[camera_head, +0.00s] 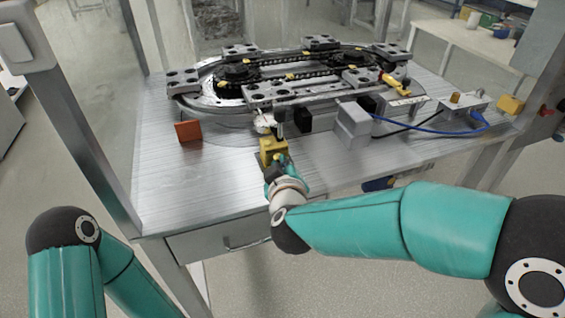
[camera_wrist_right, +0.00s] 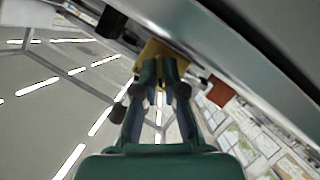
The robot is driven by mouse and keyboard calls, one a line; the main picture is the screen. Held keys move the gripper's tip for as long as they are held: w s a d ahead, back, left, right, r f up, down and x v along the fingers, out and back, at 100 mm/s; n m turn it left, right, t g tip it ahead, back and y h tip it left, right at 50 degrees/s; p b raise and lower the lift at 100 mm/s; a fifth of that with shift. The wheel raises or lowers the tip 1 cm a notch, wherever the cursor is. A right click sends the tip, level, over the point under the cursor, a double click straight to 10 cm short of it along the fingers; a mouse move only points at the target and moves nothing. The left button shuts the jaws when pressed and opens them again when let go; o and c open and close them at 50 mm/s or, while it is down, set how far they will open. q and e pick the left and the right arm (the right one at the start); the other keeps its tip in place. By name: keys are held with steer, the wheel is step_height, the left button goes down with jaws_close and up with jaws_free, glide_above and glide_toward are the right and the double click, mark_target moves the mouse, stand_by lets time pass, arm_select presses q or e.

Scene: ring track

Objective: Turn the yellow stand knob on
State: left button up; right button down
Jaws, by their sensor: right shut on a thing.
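A yellow stand (camera_head: 272,148) is on the near side of the metal table, in front of the ring track. My right gripper (camera_head: 280,169) reaches it from the front, with its tips against the near side. In the right wrist view the yellow stand (camera_wrist_right: 153,48) is just beyond the fingers, and the gripper (camera_wrist_right: 167,72) has its fingertips close together on its knob. The knob itself is hidden by the fingers, so I cannot tell its turn. My left arm shows at the lower left, but its gripper is out of view.
The ring track (camera_head: 215,88) fills the back of the table (camera_head: 165,190). An orange-red plate (camera_head: 188,131) stands left of the yellow stand. A grey block (camera_head: 353,125) and blue cable (camera_head: 440,128) are at its right. The front left tabletop is clear.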

steer(key=shift+r+m+g+y, duration=0.1)
steer(key=shift+m+g+y, duration=0.25)
steer(key=shift+m, duration=0.25)
steer(key=shift+d+m+y, duration=0.15)
steer(key=shift+m+y, duration=0.3)
steer(key=shift+m, duration=0.15)
steer(key=shift+w+f+m+g+y+b, duration=0.1)
steer(key=shift+f+m+g+y+b, duration=0.2)
steer(key=shift+m+y+b, duration=0.45)
steer(key=m+y+b, duration=0.1)
steer(key=m+b, duration=0.1)
steer(key=b, duration=0.3)
steer(key=m+y+b, duration=0.1)
steer(key=m+b, duration=0.1)
steer(key=b, duration=0.3)
steer(key=m+g+y+b, duration=0.1)
steer(key=m+y+b, duration=0.1)
steer(key=b, duration=0.4)
steer(key=shift+d+f, duration=0.15)
steer(key=shift+d, duration=0.15)
steer(key=shift+r+m+b, duration=0.25)
steer(key=shift+m+b, duration=0.3)
steer(key=shift+b, duration=0.15)
steer(key=shift+w, duration=0.1)
steer(key=c, duration=1.5)
jaws_free()
steer(key=shift+c, duration=0.2)
